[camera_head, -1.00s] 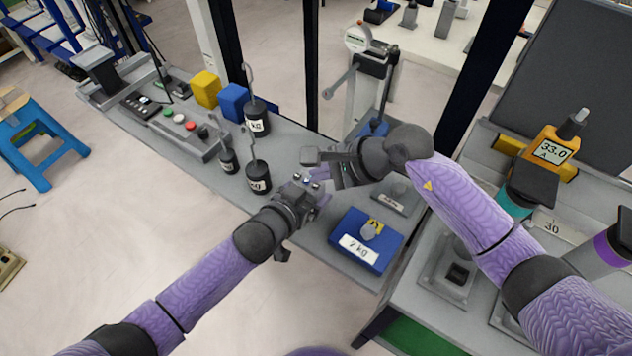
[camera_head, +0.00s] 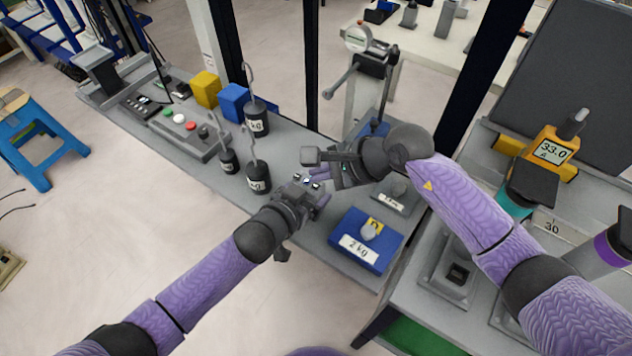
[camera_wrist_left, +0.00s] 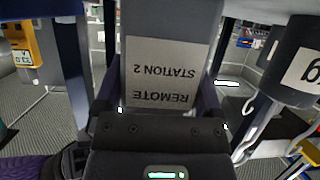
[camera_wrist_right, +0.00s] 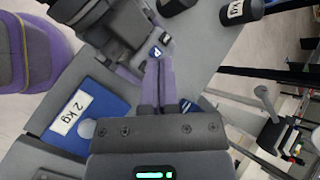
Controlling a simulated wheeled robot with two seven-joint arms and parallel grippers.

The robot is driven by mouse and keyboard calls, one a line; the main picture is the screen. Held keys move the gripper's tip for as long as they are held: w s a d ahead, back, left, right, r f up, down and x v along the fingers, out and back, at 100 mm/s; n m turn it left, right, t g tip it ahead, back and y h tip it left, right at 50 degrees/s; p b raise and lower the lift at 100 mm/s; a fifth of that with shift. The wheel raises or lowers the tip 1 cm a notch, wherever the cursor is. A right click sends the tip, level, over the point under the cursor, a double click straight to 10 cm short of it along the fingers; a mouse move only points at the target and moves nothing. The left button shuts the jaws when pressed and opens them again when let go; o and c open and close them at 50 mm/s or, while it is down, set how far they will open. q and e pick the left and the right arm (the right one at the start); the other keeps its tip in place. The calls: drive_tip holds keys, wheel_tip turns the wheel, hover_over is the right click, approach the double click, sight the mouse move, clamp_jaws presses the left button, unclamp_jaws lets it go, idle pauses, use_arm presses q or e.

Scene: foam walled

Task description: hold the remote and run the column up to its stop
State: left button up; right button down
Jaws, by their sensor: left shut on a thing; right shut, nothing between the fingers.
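The remote is a grey box with a white label reading "REMOTE STATION 2", upside down in the left wrist view (camera_wrist_left: 165,72). My left gripper (camera_head: 312,190) is shut on it and holds it above the bench. Small buttons show on the remote's end in the head view (camera_head: 307,181). In the right wrist view, a blue-marked button (camera_wrist_right: 155,52) shows on it. My right gripper (camera_wrist_right: 157,82) is shut and empty. Its purple fingertips are close to the buttons; I cannot tell whether they touch. I cannot make out which part is the column.
A blue 2 kg block (camera_head: 366,240) lies on the bench in front of the grippers. Black hooked weights (camera_head: 258,177) stand close left of the remote. Behind them are a blue cube (camera_head: 234,101), a yellow cube (camera_head: 206,89) and a button panel (camera_head: 185,126). Dark posts rise behind the bench.

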drive_tip(key=shift+f, duration=0.15)
drive_tip(key=shift+f, duration=0.25)
drive_tip(key=shift+f, duration=0.3)
idle(0.7)
drive_tip(key=shift+r, duration=0.1)
idle(3.6)
drive_tip(key=shift+r, duration=0.6)
drive_tip(key=shift+r, duration=2.55)
